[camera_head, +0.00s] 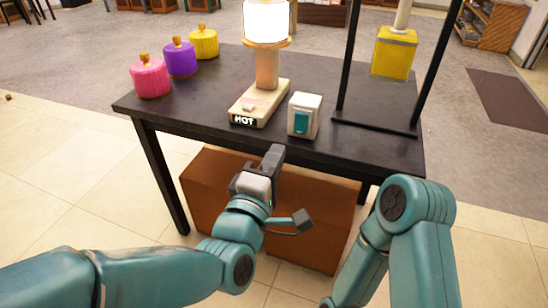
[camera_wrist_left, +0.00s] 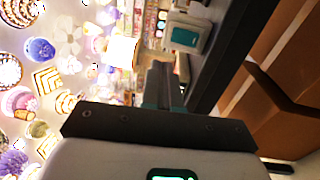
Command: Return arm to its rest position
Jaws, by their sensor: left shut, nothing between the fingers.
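My left gripper (camera_head: 274,158) is in front of the table's near edge in the head view, apart from everything on the table. In the left wrist view its fingers (camera_wrist_left: 162,84) are together with nothing between them. My left arm comes in from the lower left. My right arm is folded at the lower right, and its gripper is out of the picture. The black table (camera_head: 200,97) stands ahead. A white switch box with a teal rocker (camera_head: 304,116) sits near its front edge, beyond my left gripper; it also shows in the left wrist view (camera_wrist_left: 186,36).
A lit lamp on a base labelled HOT (camera_head: 262,100) stands mid-table. Pink (camera_head: 151,78), purple (camera_head: 180,58) and yellow (camera_head: 204,42) lidded jars stand at left. A black frame (camera_head: 375,123) with a hanging yellow block (camera_head: 394,54) is at right. Brown boxes (camera_head: 310,215) sit under the table.

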